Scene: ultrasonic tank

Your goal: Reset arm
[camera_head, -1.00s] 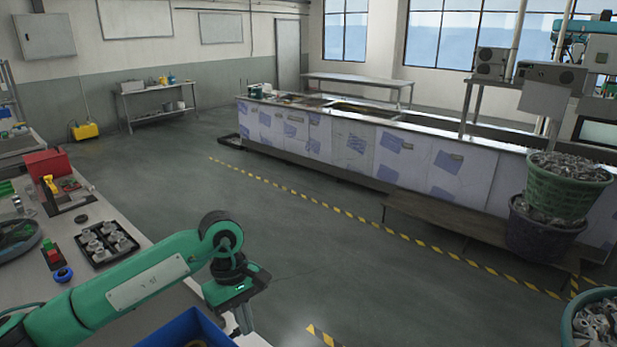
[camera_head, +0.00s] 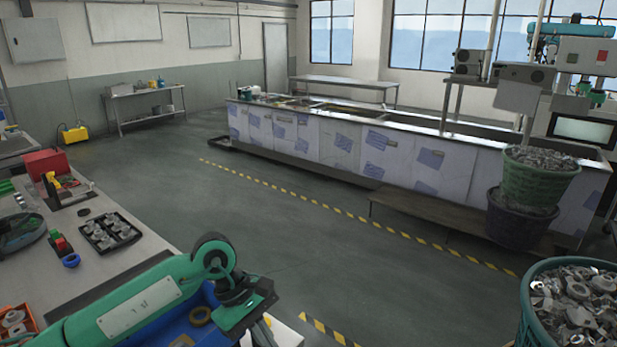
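My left arm comes in from the lower left in green. Its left gripper (camera_head: 246,322) hangs over the right end of a blue bin (camera_head: 152,336) at the table's front. The fingers point down and are mostly hidden by the wrist and the frame's edge, so I cannot tell whether they are open or shut. My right gripper is not in view.
The work table (camera_head: 115,264) carries a black tray (camera_head: 110,231) of metal parts, a red box (camera_head: 47,165) and an orange bin (camera_head: 17,320). A green basket of metal parts (camera_head: 575,300) stands at lower right. Stacked baskets (camera_head: 536,180) stand by the long tank (camera_head: 375,147). The middle floor is open.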

